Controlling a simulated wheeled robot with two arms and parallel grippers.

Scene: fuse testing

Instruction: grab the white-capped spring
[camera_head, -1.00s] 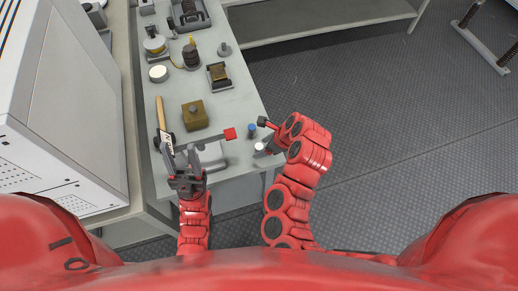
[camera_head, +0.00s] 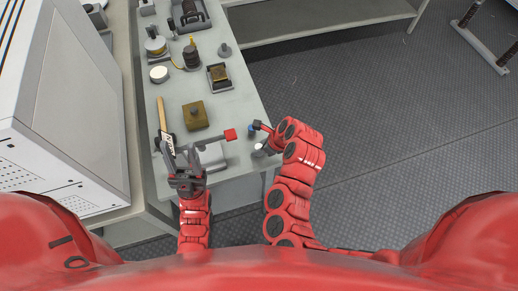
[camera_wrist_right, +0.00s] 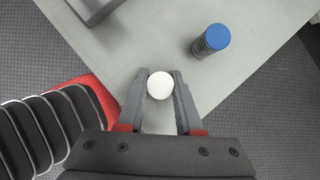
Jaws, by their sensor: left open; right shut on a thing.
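The white-capped spring (camera_wrist_right: 160,85) stands near the table's front right corner, seen from above in the right wrist view, with its coils hidden under the cap. My right gripper (camera_wrist_right: 163,77) is shut on it, one finger on each side of the cap. In the head view the white cap (camera_head: 259,146) shows small beside my right wrist. My left gripper (camera_head: 186,163) is open at the front of the table, left of the spring.
A blue-capped spring (camera_wrist_right: 215,37) stands close by, apart from my right fingers. A grey lever with a red end (camera_head: 230,134) lies between my grippers. A brown block (camera_head: 194,116), a wooden-handled tool (camera_head: 162,112) and several devices stand farther back. The table edge is close.

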